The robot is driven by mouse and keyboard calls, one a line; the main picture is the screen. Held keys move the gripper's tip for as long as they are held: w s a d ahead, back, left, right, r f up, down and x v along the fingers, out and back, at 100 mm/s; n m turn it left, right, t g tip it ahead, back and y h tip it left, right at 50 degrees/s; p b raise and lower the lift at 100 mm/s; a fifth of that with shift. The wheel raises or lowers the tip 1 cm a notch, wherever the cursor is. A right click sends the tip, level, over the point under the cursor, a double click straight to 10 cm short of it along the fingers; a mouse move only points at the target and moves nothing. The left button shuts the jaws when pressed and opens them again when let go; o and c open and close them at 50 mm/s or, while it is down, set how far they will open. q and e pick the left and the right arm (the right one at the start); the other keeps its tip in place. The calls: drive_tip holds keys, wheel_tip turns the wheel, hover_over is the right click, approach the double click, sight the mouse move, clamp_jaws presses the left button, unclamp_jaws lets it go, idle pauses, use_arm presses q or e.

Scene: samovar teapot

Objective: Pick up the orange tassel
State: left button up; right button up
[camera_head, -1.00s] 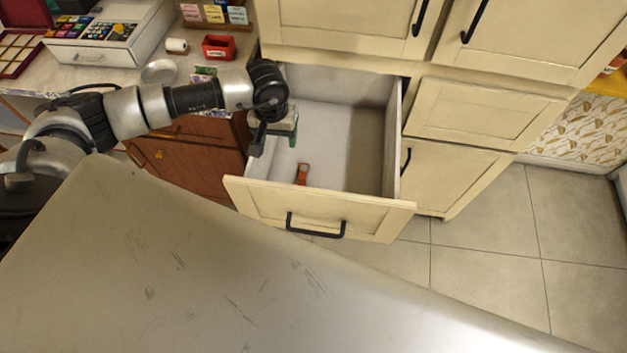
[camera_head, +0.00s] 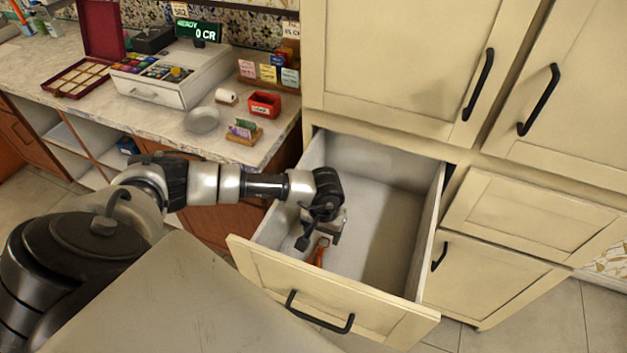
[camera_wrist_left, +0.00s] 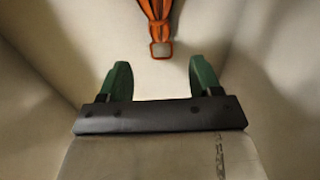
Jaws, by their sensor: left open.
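The orange tassel (camera_head: 319,251) lies on the floor of the open drawer (camera_head: 377,236), near its front left part. In the left wrist view the tassel (camera_wrist_left: 157,22) shows at the top, with its square loop end (camera_wrist_left: 160,50) pointing toward my gripper. My left gripper (camera_head: 338,232) is inside the drawer, close to the tassel. In the left wrist view its two green fingers (camera_wrist_left: 160,75) are open with nothing between them. The tassel's loop end is just beyond the fingertips, roughly centred between them. My right gripper is not in view.
The drawer's front panel with a black handle (camera_head: 319,312) and its side walls surround the gripper. Cream cabinet doors (camera_head: 410,60) rise behind. A counter (camera_head: 60,60) at left holds a cash register (camera_head: 170,75) and a red box (camera_head: 264,104). The drawer's right half is empty.

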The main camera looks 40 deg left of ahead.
sight(322, 243)
use_arm(q)
drive_tip(key=shift+d+f+p, duration=0.1)
drive_tip(key=shift+f+p, duration=0.25)
drive_tip(key=shift+f, duration=0.35)
wheel_tip(322, 243, down, 4)
drive_tip(key=shift+s+f+p, duration=0.1)
drive_tip(key=shift+f+p, duration=0.05)
drive_tip(key=shift+p, duration=0.3)
drive_tip(key=shift+c, duration=0.2)
drive_tip(key=c, duration=1)
